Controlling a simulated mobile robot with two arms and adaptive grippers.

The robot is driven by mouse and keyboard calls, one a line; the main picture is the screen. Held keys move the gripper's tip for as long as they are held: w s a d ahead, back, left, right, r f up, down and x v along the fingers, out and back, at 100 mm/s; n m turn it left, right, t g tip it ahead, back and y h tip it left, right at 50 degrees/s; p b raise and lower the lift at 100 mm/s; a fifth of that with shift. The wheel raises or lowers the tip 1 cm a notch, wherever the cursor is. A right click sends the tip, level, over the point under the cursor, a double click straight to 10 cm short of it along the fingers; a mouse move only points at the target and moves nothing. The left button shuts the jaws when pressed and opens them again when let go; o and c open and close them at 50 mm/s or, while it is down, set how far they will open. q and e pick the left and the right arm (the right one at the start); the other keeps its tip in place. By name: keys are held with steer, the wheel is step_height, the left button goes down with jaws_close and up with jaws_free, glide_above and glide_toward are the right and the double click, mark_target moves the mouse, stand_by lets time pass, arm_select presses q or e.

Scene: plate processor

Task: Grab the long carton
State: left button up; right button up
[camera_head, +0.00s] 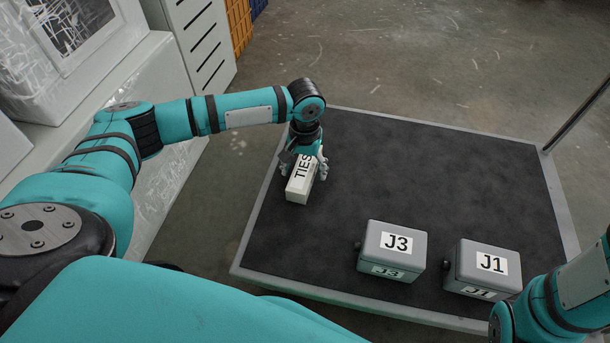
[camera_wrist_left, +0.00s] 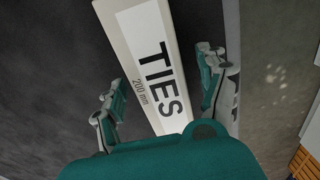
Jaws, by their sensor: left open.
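The long carton (camera_head: 299,188) is a cream box with a white label reading "TIES". It lies on the dark top of the cart (camera_head: 440,185) near its left edge. My left gripper (camera_head: 304,168) is over the carton, pointing down. In the left wrist view the carton (camera_wrist_left: 150,62) runs between the two open fingers of the left gripper (camera_wrist_left: 162,92), with a gap on each side. The gripper hides part of the carton's far end in the head view. My right arm shows at the lower right, but its gripper is out of view.
Two grey boxes, marked J3 (camera_head: 391,250) and J1 (camera_head: 482,268), stand near the cart's front edge. The cart has a raised light rim (camera_head: 256,225). Its middle and back right are clear. A white cabinet (camera_head: 205,45) stands beyond the left arm.

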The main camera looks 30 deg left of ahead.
arm_select(q)
steer(key=c, duration=1.4)
steer(key=shift+o, duration=0.2)
steer(key=shift+r, duration=0.1)
